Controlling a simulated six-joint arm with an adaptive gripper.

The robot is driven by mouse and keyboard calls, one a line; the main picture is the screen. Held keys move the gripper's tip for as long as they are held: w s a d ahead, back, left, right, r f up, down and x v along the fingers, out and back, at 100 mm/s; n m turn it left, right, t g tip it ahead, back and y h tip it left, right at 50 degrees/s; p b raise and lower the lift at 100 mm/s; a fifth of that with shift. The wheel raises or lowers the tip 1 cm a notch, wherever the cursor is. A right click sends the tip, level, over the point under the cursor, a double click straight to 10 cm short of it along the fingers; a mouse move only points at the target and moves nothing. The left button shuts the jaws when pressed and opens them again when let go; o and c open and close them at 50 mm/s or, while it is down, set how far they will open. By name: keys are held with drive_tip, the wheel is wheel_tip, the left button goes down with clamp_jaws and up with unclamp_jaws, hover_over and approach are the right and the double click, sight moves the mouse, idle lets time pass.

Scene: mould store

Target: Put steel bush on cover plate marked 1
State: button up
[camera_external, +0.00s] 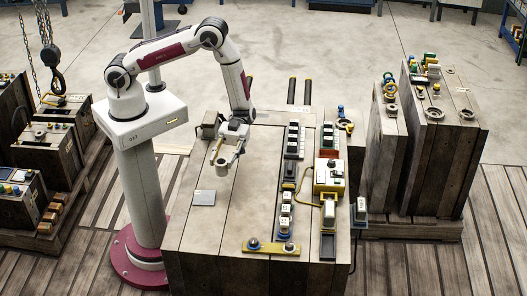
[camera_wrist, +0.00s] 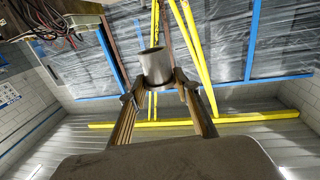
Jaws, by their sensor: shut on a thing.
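My gripper (camera_external: 224,158) is over the left part of the wooden block top and is shut on the steel bush. The steel bush (camera_external: 222,168) is a short grey cylinder; in the wrist view it shows upright between the fingertips (camera_wrist: 160,92) as a bright metal tube (camera_wrist: 156,66). In the outside view it is low over the wood; I cannot tell whether it touches. Small plates with white labels (camera_external: 285,222) stand in a row right of my gripper, apart from the bush. Their marks are too small to read, so I cannot tell which is marked 1.
A grey flat plate (camera_external: 204,198) lies below my gripper on the wooden top (camera_external: 225,225). A yellow box (camera_external: 328,177) with a cable stands at the right. A yellow bar (camera_external: 270,247) lies along the front. The wood between gripper and row is clear.

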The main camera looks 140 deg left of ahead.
drive_tip(key=shift+w+d+f+n+t+y, duration=0.2)
drive_tip(key=shift+w+d+n+t+y, duration=1.3)
drive_tip(key=shift+d, duration=3.6)
drive_tip(key=shift+w+d+f+n+t+y, duration=0.45)
drive_tip(key=shift+w+d+y, duration=1.15)
drive_tip(key=shift+d, duration=3.5)
drive_tip(key=shift+w+d+n+t+y, duration=1.15)
drive_tip(key=shift+w+d, duration=1.1)
drive_tip(key=shift+d, duration=2.85)
drive_tip(key=s+a+n+g+y, duration=0.2)
drive_tip(key=s+a+n+y, duration=0.4)
drive_tip(key=a+y, duration=0.3)
drive_tip(key=s+a+n+g+y, duration=0.2)
drive_tip(key=s+a+n+y, duration=0.5)
drive_tip(key=a, duration=0.7)
drive_tip(key=s+y, duration=0.2)
drive_tip(key=shift+r+y, duration=0.35)
drive_tip(key=shift+f, duration=0.1)
drive_tip(key=shift+f, duration=2.85)
